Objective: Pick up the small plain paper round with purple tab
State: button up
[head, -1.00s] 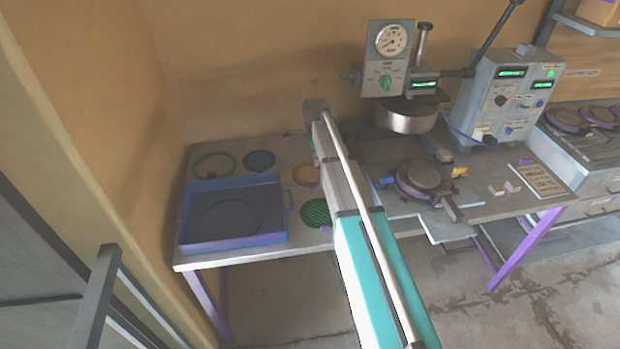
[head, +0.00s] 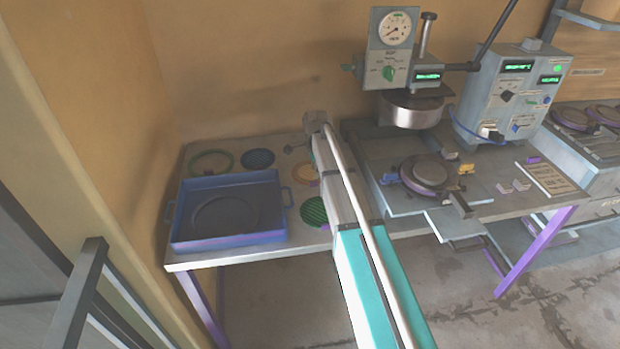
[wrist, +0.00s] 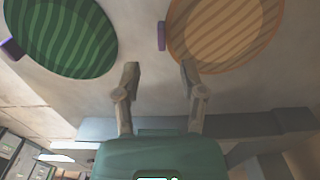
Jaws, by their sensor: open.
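A tan round (wrist: 225,30) with darker stripes lies flat on the table at the upper right of the wrist view, with a purple tab (wrist: 161,36) on its left edge. In the head view this tan round (head: 302,172) is partly hidden by my arm. My gripper (wrist: 159,72) is open and empty, its two fingers pointing towards the gap between the rounds, the right finger near the tan round's edge. A green striped round (wrist: 62,36) lies to the left of the fingers. My gripper is hidden behind my arm in the head view.
A blue tray (head: 283,235) stands at the table's left, with a green ring (head: 211,162) and a dark blue round (head: 258,159) behind it. A press (head: 410,108) with a gauge and a control box (head: 511,95) stand to the right.

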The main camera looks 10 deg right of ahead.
aim_at(314, 186)
jog(key=shift+f, duration=0.2)
dwell(0.3)
jog(key=f+b, duration=0.3)
jog(key=shift+w+a+f, duration=0.15)
jog(key=shift+a+f, duration=0.05)
jog(key=shift+a, duration=0.05)
jog(key=shift+f+b, duration=0.85)
jog(key=shift+b, duration=0.25)
jog(key=shift+c, duration=0.3)
grip_shut()
